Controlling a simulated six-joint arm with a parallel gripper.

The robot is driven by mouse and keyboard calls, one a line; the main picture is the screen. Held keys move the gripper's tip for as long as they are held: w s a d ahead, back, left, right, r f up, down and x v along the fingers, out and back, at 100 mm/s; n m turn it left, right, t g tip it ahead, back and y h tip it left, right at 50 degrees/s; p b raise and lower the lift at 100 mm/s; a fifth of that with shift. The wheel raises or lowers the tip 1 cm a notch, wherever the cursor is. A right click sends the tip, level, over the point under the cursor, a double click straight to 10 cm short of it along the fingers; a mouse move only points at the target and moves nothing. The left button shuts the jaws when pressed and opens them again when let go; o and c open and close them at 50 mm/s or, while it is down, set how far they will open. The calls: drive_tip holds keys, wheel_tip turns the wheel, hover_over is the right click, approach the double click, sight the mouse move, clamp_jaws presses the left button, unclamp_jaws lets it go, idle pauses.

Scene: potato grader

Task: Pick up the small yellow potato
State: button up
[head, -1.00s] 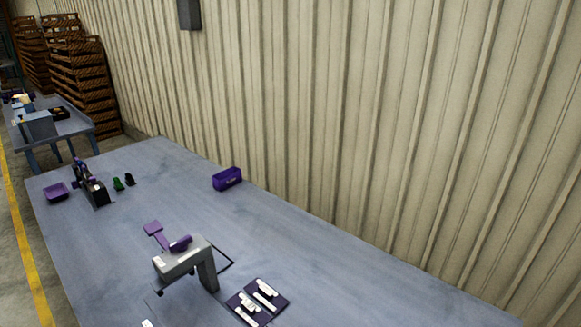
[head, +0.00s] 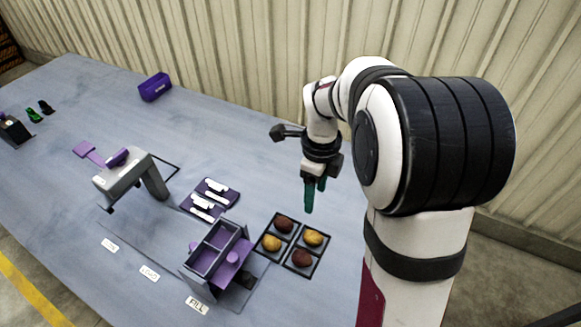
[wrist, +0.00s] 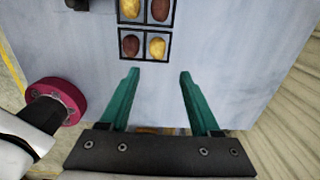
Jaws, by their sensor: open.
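A dark four-compartment tray (head: 291,243) lies on the table with one potato per compartment. Two are yellow: one at the left (head: 271,243) and one at the right (head: 313,238) in the head view. Their sizes look close, and I cannot tell which is smaller. A reddish potato (head: 284,224) lies at the back and another (head: 301,258) at the front. In the wrist view a yellow potato (wrist: 157,46) sits beyond my fingertips, and the other (wrist: 130,8) is cut by the top edge. My gripper (head: 315,202), with green fingers, is open and empty above the table, behind the tray.
A purple and grey bin stand (head: 217,257) stands left of the tray. A dark purple mat with white pieces (head: 210,201) lies behind it. A grey bridge-like device (head: 135,175) and a purple box (head: 155,87) are farther left. The ribbed wall runs behind the table.

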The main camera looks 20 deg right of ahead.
sight(313, 234)
drive_tip(key=f, duration=1)
drive_tip(key=s+f, duration=0.1)
drive_tip(key=f, duration=0.4)
drive_tip(key=shift+d+f, duration=0.1)
drive_tip(key=shift+f, duration=0.25)
clamp_jaws()
